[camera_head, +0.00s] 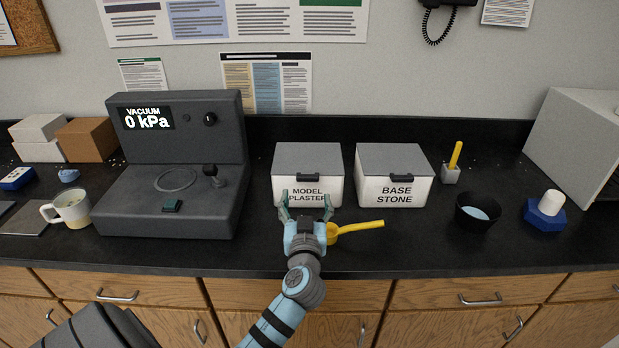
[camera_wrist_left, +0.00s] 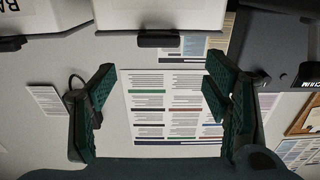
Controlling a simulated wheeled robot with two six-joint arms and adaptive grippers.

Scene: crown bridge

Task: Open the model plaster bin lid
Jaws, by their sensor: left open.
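The model plaster bin (camera_head: 290,191) is a white box marked "MODEL PLASTER" on the black counter. Its grey lid (camera_head: 308,157) lies flat and shut, with a dark handle (camera_head: 304,177) at its front edge. My left gripper (camera_head: 306,203) is open and empty in front of the bin, below the handle, partly covering the label. In the left wrist view the picture is turned over; the handle (camera_wrist_left: 158,38) shows beyond and between the spread fingers (camera_wrist_left: 160,90), apart from them. My right gripper is not in view.
The base stone bin (camera_head: 394,190) stands close on the right. A yellow scoop (camera_head: 362,226) lies beside my left gripper. A grey vacuum machine (camera_head: 165,210) stands to the left. A dark bowl (camera_head: 464,218) and a blue block (camera_head: 545,217) are at the right.

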